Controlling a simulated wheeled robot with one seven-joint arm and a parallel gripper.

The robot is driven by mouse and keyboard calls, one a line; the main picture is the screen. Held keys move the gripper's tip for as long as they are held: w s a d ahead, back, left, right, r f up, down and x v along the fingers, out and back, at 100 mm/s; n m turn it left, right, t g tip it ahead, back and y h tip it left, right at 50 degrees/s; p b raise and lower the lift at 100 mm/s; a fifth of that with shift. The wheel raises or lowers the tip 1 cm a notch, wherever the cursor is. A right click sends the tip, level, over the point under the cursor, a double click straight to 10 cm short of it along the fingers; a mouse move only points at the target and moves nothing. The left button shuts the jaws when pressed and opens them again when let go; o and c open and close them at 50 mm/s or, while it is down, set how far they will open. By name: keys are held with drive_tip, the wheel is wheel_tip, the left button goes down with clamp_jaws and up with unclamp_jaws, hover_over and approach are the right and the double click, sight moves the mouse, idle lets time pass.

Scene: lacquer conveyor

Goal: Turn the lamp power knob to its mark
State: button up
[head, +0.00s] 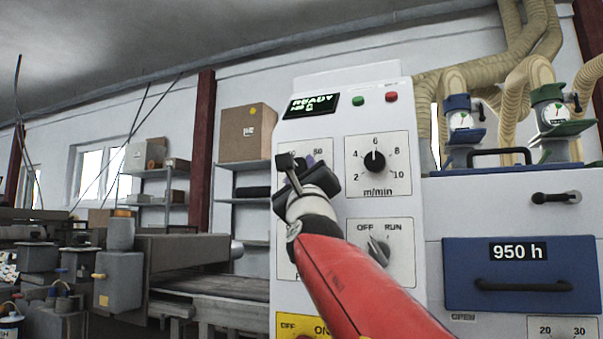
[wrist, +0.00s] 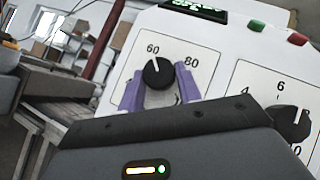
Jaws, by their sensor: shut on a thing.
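The lamp power knob (wrist: 158,74) is a round black knob with a white pointer line on a white dial panel of the machine. In the wrist view its pointer aims up, close to the 60, with 80 to the right. My gripper (wrist: 160,90) has its two purple fingertips on either side of the knob, shut on it. In the head view my gripper (head: 302,172) is in front of that dial and hides the knob and most of its scale. No separate target mark can be made out on the visible part of the dial.
On the same panel are the m/min knob (head: 375,160) to the right, the OFF/RUN switch (head: 379,249) below it, and green and red buttons. The display (head: 311,104) above reads READY. A blue drawer (head: 520,272) is at the right.

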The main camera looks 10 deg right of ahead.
drive_tip(key=o, duration=1)
drive_tip(key=shift+c, duration=0.2)
drive_tip(key=d+b+v, duration=0.1)
drive_tip(key=b+v, duration=0.2)
drive_tip(key=v, duration=0.4)
drive_tip(key=shift+s+a+f, duration=0.2)
drive_tip(key=shift+s+a, duration=0.15)
drive_tip(key=shift+a, duration=0.2)
